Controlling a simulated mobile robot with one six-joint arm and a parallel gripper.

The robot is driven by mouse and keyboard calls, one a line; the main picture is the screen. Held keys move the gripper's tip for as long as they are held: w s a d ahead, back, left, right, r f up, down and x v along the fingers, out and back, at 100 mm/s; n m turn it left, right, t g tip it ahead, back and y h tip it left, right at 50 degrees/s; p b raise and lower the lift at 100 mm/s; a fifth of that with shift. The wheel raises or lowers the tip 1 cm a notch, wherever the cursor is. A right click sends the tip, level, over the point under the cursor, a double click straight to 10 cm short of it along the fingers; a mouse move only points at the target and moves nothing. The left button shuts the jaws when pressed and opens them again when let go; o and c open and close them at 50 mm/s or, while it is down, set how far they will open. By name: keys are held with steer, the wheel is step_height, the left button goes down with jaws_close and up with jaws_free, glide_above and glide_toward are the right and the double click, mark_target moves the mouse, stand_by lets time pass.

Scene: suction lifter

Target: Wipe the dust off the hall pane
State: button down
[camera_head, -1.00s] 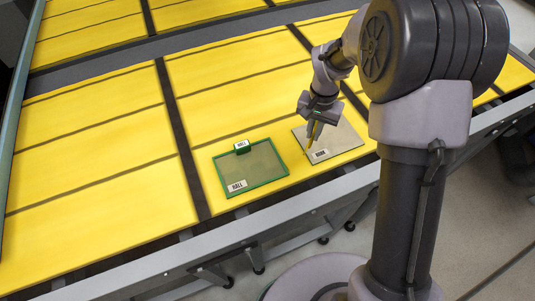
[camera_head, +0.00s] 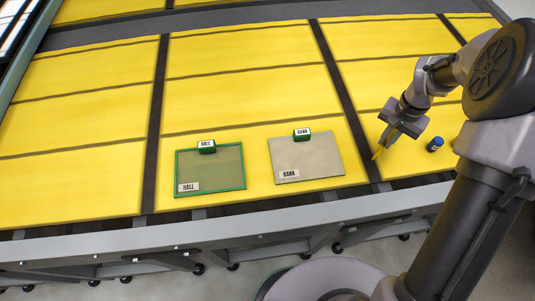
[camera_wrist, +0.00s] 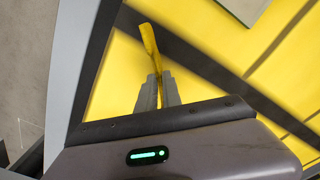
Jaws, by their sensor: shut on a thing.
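The hall pane (camera_head: 215,168) is a brownish, dull pane in a green frame, lying flat on the yellow table. It has a HALL label at its lower left corner, and a green block (camera_head: 207,147) marked HALL stands at its far edge. My gripper (camera_head: 388,140) is above the table, well right of both panes. It is shut on a thin yellow tool (camera_wrist: 149,42), which sticks out beyond the fingertips in the wrist view. In the head view the tool slants down to the left; I cannot tell whether its tip touches the table.
A greyish bank pane (camera_head: 305,160) lies between the hall pane and my gripper, with a green BANK block (camera_head: 302,134) at its far edge. A blue cylinder (camera_head: 435,144) stands right of my gripper. Dark gaps divide the yellow table (camera_head: 95,120). The table left of the hall pane is clear.

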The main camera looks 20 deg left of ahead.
steer(key=shift+w+d+f, duration=0.1)
steer(key=shift+w+d, duration=0.25)
steer(key=shift+d, duration=0.15)
steer(key=shift+s+a, duration=0.1)
steer(key=c, duration=1.8)
jaws_free()
steer(key=o, duration=0.4)
steer(key=shift+c, duration=0.2)
steer(key=shift+o, duration=0.3)
steer(key=o, duration=1.1)
step_height(320, 180, up, 6)
steer(key=p, duration=0.4)
steer(key=shift+f, duration=0.15)
